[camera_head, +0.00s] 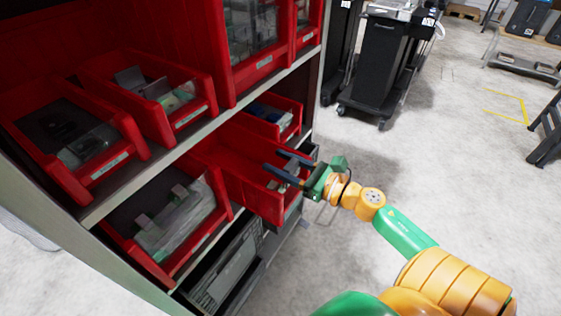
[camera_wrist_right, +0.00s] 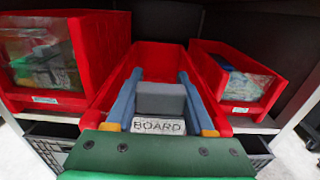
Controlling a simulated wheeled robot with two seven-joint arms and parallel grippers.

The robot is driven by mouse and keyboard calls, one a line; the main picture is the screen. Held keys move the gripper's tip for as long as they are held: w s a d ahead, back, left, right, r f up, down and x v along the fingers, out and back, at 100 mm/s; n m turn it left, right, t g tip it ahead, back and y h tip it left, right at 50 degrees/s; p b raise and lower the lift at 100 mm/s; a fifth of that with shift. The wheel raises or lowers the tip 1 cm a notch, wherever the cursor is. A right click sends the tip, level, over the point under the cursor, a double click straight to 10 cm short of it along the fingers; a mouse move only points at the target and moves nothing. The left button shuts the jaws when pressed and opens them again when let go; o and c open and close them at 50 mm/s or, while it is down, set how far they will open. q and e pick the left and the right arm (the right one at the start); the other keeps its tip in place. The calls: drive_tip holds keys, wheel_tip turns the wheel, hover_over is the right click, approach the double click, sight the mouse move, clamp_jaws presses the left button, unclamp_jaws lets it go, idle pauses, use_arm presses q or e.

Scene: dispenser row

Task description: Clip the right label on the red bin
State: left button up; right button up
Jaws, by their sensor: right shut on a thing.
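The red bin (camera_head: 245,184) on the lower shelf juts out past its neighbours, and its visible inside looks empty. It also shows in the right wrist view (camera_wrist_right: 158,52), straight ahead between two other bins. My right gripper (camera_head: 275,164) is over the front of this bin. In the right wrist view its two blue fingers (camera_wrist_right: 159,80) are shut on a label (camera_wrist_right: 158,127) that reads BOARD, with a grey block (camera_wrist_right: 160,98) behind the text. The bin's front face is hidden behind the gripper, so I cannot tell whether the label touches it. My left gripper is not in view.
A filled red bin (camera_head: 130,232) stands to the left and another (camera_head: 290,109) to the right on the same shelf. The upper shelf edge (camera_head: 165,156) runs above. Dark crates (camera_head: 232,270) sit below. The floor (camera_head: 400,170) to the right is clear near the shelf.

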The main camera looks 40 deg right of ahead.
sight(294, 171)
drive_tip(key=shift+f, duration=0.2)
drive_tip(key=o, duration=1.4)
drive_tip(key=b+v, duration=0.1)
drive_tip(key=v, duration=0.6)
